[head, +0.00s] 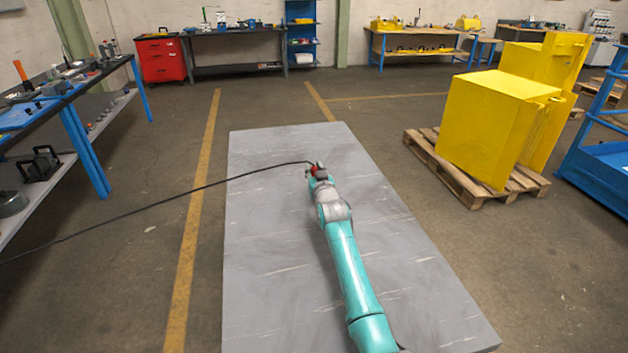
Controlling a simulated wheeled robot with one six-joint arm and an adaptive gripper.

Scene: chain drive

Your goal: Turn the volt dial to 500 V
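No volt dial and no voltage marking can be made out in the head view. My gripper (317,167) is at the far end of my teal arm, above the upper middle of a grey slab-like surface (265,290). A small red and dark patch (318,172) shows at the gripper; I cannot tell what it belongs to. The fingers are too small to tell whether they are open or shut, or whether they touch anything. Whatever lies just beyond the gripper is hidden or too small to see.
A black cable (180,195) runs from the left edge to the gripper area. Yellow blocks (490,120) stand on a wooden pallet (465,183) at right. A workbench (75,95) stands at left, a red cabinet (160,60) behind. The grey surface around my arm looks clear.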

